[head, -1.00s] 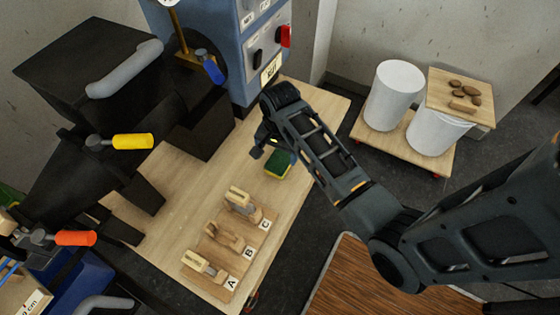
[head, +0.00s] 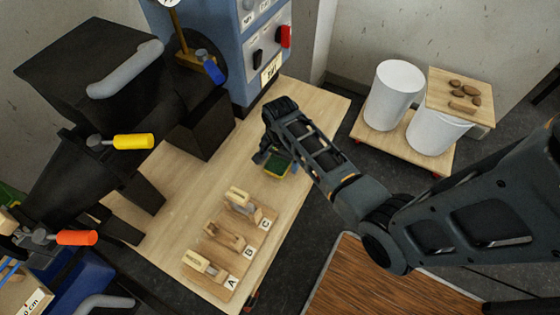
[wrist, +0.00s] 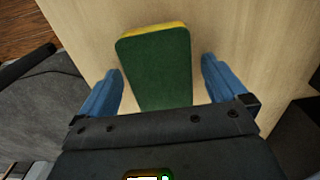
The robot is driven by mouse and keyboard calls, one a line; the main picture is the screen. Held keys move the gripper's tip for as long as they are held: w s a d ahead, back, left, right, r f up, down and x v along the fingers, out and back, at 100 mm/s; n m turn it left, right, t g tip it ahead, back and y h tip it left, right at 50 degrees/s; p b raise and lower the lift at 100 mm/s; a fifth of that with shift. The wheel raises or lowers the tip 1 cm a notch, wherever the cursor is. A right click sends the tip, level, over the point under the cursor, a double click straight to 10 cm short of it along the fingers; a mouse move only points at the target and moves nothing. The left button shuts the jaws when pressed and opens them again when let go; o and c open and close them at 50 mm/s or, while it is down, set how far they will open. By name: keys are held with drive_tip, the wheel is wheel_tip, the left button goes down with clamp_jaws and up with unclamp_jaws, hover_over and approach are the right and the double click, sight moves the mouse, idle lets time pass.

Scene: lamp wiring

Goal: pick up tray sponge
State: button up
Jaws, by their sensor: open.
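The sponge (wrist: 158,70), with a green face and a yellow layer along its edge, lies on the wooden table. In the head view the sponge (head: 278,166) sits near the table's right edge and is partly covered by my arm. My gripper (wrist: 160,75) is open in the wrist view, with one blue finger on each side of the sponge and a gap at each. In the head view my gripper (head: 263,157) is just above and left of the sponge. I cannot tell the exact height between the fingertips and the table.
A board (head: 225,272) with wooden pieces marked A, B and C lies nearer on the table (head: 193,182). A blue cabinet (head: 240,70) and a black machine with a yellow handle (head: 133,142) stand behind and left. White bins (head: 395,92) stand right, on a low wooden platform.

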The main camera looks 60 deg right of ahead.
sight(280, 159)
drive_tip(key=c, duration=1.1)
drive_tip(key=shift+o, duration=0.2)
drive_tip(key=shift+r, duration=0.5)
wheel_tip(280, 159, up, 3)
drive_tip(key=shift+f, duration=0.2)
drive_tip(key=s+d+r, duration=0.2)
drive_tip(key=s, duration=0.1)
drive_tip(key=s+d+r, duration=0.2)
drive_tip(key=s+r, duration=0.1)
drive_tip(key=s+d+r, duration=0.2)
drive_tip(key=s, duration=0.2)
drive_tip(key=shift+r, duration=0.2)
drive_tip(key=shift+c, duration=0.6)
